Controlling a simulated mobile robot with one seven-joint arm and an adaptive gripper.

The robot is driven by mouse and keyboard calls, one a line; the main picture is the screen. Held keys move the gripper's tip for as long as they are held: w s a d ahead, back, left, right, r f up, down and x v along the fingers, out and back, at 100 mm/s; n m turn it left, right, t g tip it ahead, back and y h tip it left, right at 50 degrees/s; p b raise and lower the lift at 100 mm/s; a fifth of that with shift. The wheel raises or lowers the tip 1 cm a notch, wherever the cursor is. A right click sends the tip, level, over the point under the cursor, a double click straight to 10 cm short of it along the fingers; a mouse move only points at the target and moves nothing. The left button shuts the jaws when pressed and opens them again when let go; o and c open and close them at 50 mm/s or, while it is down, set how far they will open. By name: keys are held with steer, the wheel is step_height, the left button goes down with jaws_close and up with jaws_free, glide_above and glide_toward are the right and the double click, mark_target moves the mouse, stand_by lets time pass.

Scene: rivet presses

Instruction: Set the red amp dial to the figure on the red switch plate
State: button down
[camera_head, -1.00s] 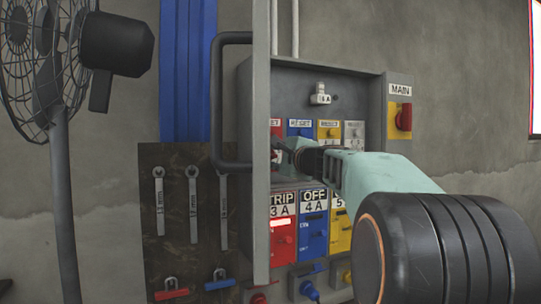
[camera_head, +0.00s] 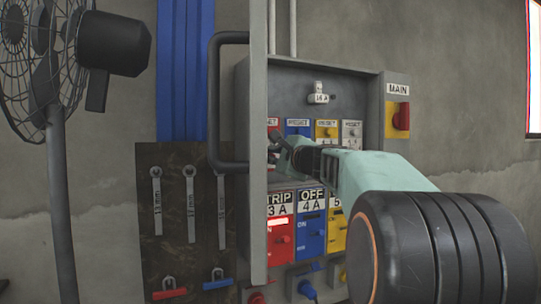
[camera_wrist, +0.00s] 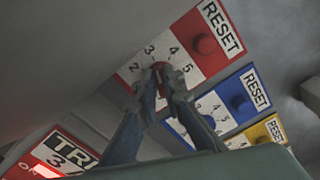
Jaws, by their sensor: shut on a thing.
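The red amp dial (camera_wrist: 159,68) sits on a red and white plate with the figures 2, 3, 4 and 5 around it in the wrist view. My gripper (camera_wrist: 161,76) is shut on this dial, one finger on each side. The fingers cover most of the knob, so its pointer cannot be read. In the head view my gripper (camera_head: 290,147) reaches in at the upper row, and the red dial is hidden there. The red switch plate (camera_head: 281,240) reads TRIP and 3 A; its label also shows in the wrist view (camera_wrist: 62,152).
The open cabinet door (camera_head: 259,190) with its dark handle (camera_head: 213,110) stands close left of my gripper. Blue (camera_wrist: 205,117) and yellow (camera_wrist: 262,132) dial plates are beside the red one. A red reset button (camera_wrist: 205,44) is close by. The main switch (camera_head: 401,116) is at right.

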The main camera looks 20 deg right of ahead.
steer(key=m+p, duration=0.1)
steer(key=m, duration=0.3)
steer(key=shift+r, duration=0.1)
steer(key=shift+d+m+p, duration=0.1)
steer(key=shift+m+p, duration=0.4)
steer(key=shift+m, duration=1.5)
steer(key=c, duration=2)
jaws_free()
steer(key=shift+c, duration=0.2)
steer(key=s, duration=0.7)
steer(key=shift+s+d, duration=0.15)
steer(key=shift+s, duration=0.1)
